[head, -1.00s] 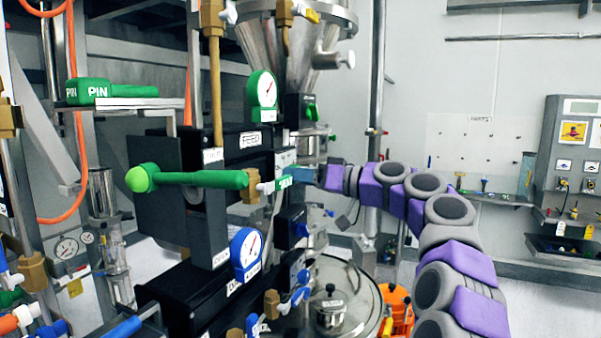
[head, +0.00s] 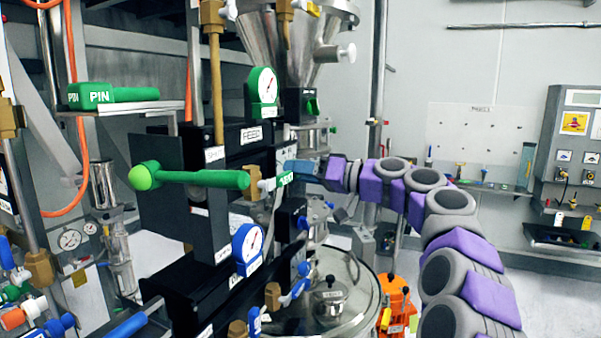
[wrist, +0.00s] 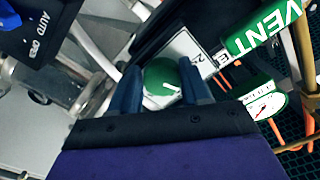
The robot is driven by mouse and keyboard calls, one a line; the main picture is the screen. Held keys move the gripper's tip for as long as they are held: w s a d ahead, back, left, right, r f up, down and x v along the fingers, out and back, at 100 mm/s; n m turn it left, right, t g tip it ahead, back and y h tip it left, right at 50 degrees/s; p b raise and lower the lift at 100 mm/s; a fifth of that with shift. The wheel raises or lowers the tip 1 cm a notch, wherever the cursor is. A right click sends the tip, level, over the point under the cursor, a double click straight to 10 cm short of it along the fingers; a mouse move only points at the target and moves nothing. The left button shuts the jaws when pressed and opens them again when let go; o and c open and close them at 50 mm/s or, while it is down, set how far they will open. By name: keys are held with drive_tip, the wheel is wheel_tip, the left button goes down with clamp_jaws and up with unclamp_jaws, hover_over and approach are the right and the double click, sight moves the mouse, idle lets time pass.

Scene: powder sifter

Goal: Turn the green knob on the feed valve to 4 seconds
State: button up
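In the wrist view a round green knob (wrist: 164,84) with a white pointer line sits between the two blue fingers of my gripper (wrist: 160,70). The fingers flank it, and I cannot tell whether both touch it. A white dial plate (wrist: 193,52) with a partly visible number lies just beyond the knob, its other markings hidden. In the head view my gripper (head: 290,167) reaches in from the right to the black feed valve assembly, under the FEED label (head: 251,135). The knob is hidden there behind the gripper and nearby parts.
A green VENT handle (wrist: 265,28) and a green gauge (wrist: 264,104) are close right of my fingers. A dark AUTO/OPEN box (wrist: 35,35) is at upper left. A long green lever (head: 200,178) and blue gauge (head: 247,248) stand left of my gripper.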

drive_tip(key=shift+o, duration=0.8)
drive_tip(key=shift+w+f, duration=0.1)
drive_tip(key=shift+w, duration=0.05)
drive_tip(key=shift+o, duration=1.1)
drive_tip(key=p+v, duration=0.1)
drive_tip(key=v, duration=1.6)
drive_tip(key=shift+d, duration=0.2)
drive_tip(key=shift+a, duration=0.1)
